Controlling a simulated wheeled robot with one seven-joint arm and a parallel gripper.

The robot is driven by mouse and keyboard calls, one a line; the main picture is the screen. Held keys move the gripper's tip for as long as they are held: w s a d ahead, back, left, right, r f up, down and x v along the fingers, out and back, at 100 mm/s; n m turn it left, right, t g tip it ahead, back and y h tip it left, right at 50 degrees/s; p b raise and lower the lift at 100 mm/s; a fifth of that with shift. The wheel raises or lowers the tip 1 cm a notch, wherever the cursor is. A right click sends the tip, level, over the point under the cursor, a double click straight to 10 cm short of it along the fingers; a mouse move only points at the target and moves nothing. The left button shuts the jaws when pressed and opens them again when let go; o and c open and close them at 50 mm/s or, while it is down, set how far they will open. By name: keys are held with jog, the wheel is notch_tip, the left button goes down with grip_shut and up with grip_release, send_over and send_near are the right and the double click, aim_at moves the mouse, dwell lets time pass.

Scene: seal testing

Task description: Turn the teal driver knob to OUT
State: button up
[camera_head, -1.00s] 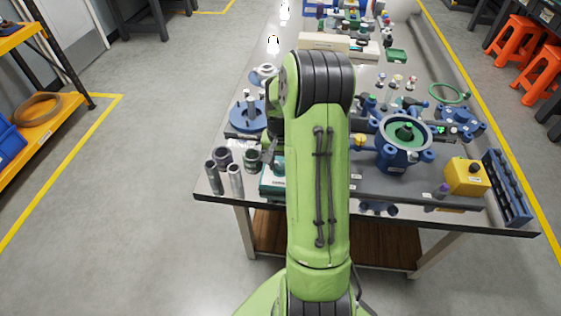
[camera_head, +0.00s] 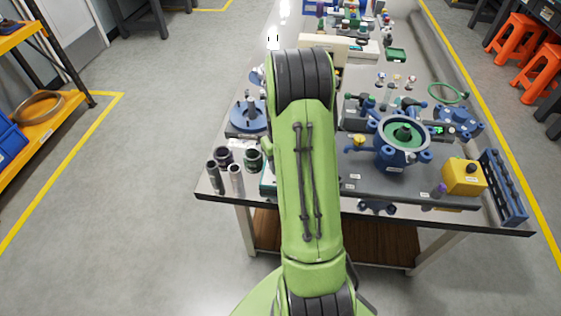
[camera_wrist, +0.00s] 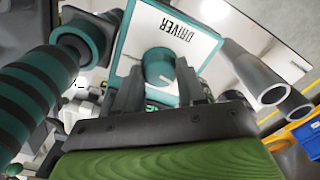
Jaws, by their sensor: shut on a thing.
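The teal driver knob (camera_wrist: 157,68) stands on the white face of the driver box (camera_wrist: 190,30), whose DRIVER label appears upside down in the wrist view. My gripper (camera_wrist: 158,76) is shut on the knob, one finger on each side. Small green lettering shows between the fingers, mostly covered. I cannot read an OUT mark or tell which way the knob points. In the head view, my arm hides the gripper, the knob and nearly all of the box; only a sliver of the box's teal edge (camera_head: 266,183) shows.
Two grey tubes (camera_head: 236,181) stand left of the box; they also show close on the right in the wrist view (camera_wrist: 255,75). A dark ribbed cylinder (camera_wrist: 35,95) is close on the left there. A blue-green flanged housing (camera_head: 402,140) and yellow box (camera_head: 464,177) stand to the right.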

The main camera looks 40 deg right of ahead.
dwell(0.4)
jog(key=o, duration=1.1)
jog(key=shift+c, duration=0.2)
notch_tip(320, 180, up, 16)
jog(key=p, duration=0.4)
jog(key=shift+p, duration=0.3)
jog(key=shift+f, duration=0.1)
